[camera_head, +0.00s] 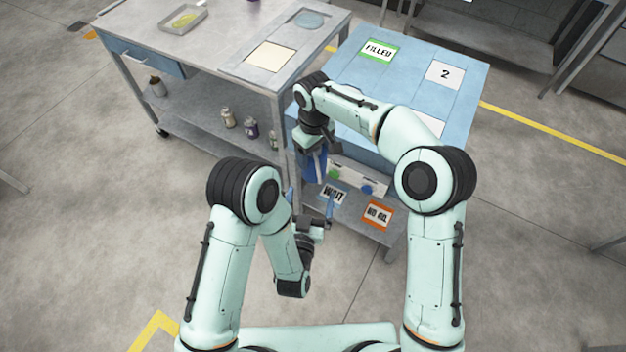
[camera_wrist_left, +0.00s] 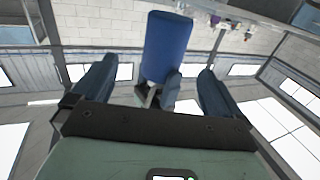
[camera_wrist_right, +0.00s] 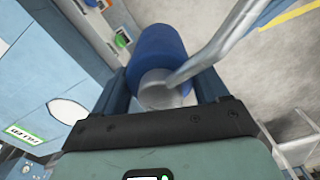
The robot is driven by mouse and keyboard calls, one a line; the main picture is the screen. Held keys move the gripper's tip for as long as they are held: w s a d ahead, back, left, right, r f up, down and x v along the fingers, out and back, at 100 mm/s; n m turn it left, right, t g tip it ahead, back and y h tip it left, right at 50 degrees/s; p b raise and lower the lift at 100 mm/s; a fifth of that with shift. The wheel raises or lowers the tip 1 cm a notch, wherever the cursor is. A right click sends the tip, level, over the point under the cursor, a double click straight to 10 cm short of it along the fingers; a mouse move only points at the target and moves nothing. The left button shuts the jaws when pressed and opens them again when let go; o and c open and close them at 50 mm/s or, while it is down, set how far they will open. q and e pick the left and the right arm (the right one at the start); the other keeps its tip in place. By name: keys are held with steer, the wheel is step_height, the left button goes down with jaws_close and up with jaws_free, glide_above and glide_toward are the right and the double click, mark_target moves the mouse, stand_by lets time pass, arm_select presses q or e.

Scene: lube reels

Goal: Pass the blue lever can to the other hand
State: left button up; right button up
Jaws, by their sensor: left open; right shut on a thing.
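The blue lever can (camera_head: 314,166) hangs over the front left of the blue bench, held by my right gripper (camera_head: 317,148). In the right wrist view the can's blue body (camera_wrist_right: 160,48) sits between the fingers, with a grey metal end and a long grey bar toward the upper right. My left gripper (camera_head: 310,200) is open and empty, below and in front of the can. In the left wrist view the can (camera_wrist_left: 167,45) is ahead, between and beyond the open fingers, apart from them. My right fingers hide part of the can.
The blue bench (camera_head: 345,75) carries a FILLED card (camera_head: 378,50) and a card marked 2 (camera_head: 444,74). Its lower shelf has WAIT (camera_head: 333,194) and NO GO (camera_head: 378,214) cards. A grey table (camera_head: 225,60) stands left, with small bottles (camera_head: 228,118) below. Floor in front is clear.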

mark_target(315, 175)
arm_select(q)
steer(key=x, duration=1)
steer(key=shift+w, duration=0.3)
steer(key=shift+c, duration=0.3)
steer(key=shift+d, duration=0.1)
steer(key=c, duration=1)
steer(key=shift+c, duration=1.3)
arm_select(e)
steer(key=o, duration=1)
steer(key=shift+a, duration=0.1)
steer(key=o, duration=0.4)
steer(key=shift+r, duration=0.1)
